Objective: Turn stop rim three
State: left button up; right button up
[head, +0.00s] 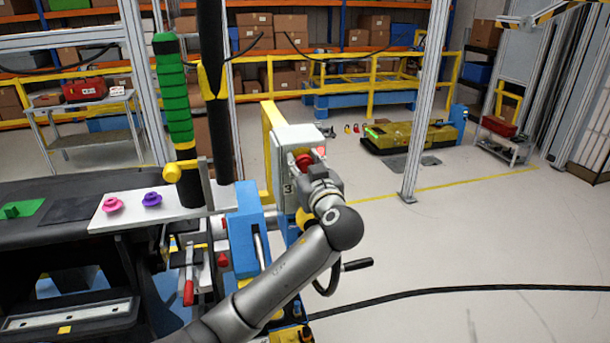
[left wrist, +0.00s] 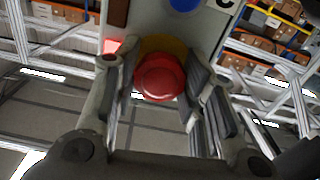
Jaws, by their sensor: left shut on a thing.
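The stop button box (head: 285,148), pale with a "3" on its face, stands on the yellow post right of the workbench. Its red stop rim (head: 303,160) shows partly behind my left gripper (head: 312,172). In the left wrist view the red rim (left wrist: 160,77) sits in front of a yellow disc (left wrist: 163,45), between the two fingers. My left gripper is shut on the rim from both sides. The far side of the rim is hidden. My right gripper is not in view.
A white board with a pink knob (head: 112,205) and a purple knob (head: 152,199) lies to the left. Open floor lies to the right.

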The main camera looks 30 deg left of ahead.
pick_arm(q)
jog(key=shift+f+m+b, duration=0.1)
jog(key=shift+m+b, duration=0.25)
jog(key=shift+m, duration=2.45)
jog(key=o, duration=1)
jog(key=shift+o, duration=0.2)
jog(key=v, duration=1.2)
jog(key=shift+w, duration=0.1)
